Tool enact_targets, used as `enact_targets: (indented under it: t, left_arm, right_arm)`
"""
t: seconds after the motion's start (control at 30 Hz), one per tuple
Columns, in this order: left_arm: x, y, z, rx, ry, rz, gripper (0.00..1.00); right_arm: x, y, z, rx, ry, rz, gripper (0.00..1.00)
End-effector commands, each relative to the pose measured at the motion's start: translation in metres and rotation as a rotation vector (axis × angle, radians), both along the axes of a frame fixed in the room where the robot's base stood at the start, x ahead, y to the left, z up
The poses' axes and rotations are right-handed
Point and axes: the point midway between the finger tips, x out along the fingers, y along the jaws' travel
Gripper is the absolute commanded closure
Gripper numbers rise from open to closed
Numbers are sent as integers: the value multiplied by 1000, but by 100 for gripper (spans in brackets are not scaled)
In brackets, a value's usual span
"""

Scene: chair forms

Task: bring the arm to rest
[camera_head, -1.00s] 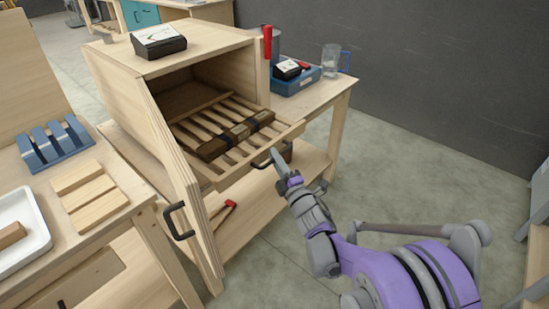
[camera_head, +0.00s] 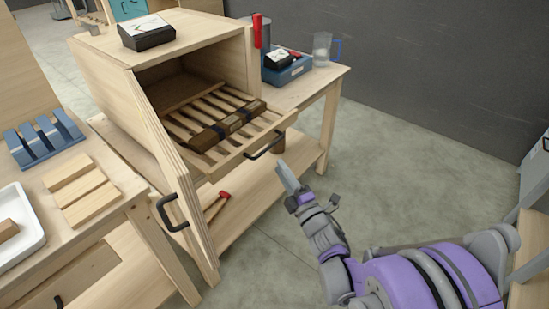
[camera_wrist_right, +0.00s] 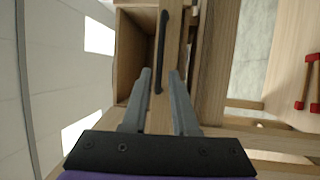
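My right arm comes in from the lower right in the head view. Its gripper (camera_head: 283,172) is clear of the pulled-out slatted rack (camera_head: 236,158), a little right of and below the rack's black handle (camera_head: 265,146). In the right wrist view the two fingers (camera_wrist_right: 160,75) stand apart with a gap between them. The black handle (camera_wrist_right: 163,40) shows ahead of that gap, and the fingers look empty. My left gripper is not in view.
The rack sits in an open wooden cabinet (camera_head: 190,52) and carries a dark brown strapped piece (camera_head: 225,128). The cabinet's door (camera_head: 165,165) stands open at the left. A shelf with red-tipped tongs (camera_head: 220,200) lies below. Grey floor (camera_head: 400,170) is free at the right.

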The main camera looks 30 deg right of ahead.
Motion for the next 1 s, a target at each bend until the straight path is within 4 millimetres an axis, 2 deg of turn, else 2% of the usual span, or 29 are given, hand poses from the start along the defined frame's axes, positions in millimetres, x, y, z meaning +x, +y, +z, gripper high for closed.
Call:
enact_targets:
  t: [0.1, 0.2, 0.77, 0.87, 1.0]
  left_arm:
    - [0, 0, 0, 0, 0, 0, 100]
    - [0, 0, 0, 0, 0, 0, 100]
    - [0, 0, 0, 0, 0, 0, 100]
    - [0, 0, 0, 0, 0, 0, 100]
    - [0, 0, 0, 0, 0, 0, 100]
  right_arm:
    - [-13, 0, -3, 0, 0, -1, 73]
    - [-18, 1, -3, 0, 0, 0, 73]
    - [-19, 1, -3, 7, 3, -2, 73]
    - [-19, 1, -4, 69, 31, -23, 73]
    - [-26, 4, -14, 326, 155, -113, 73]
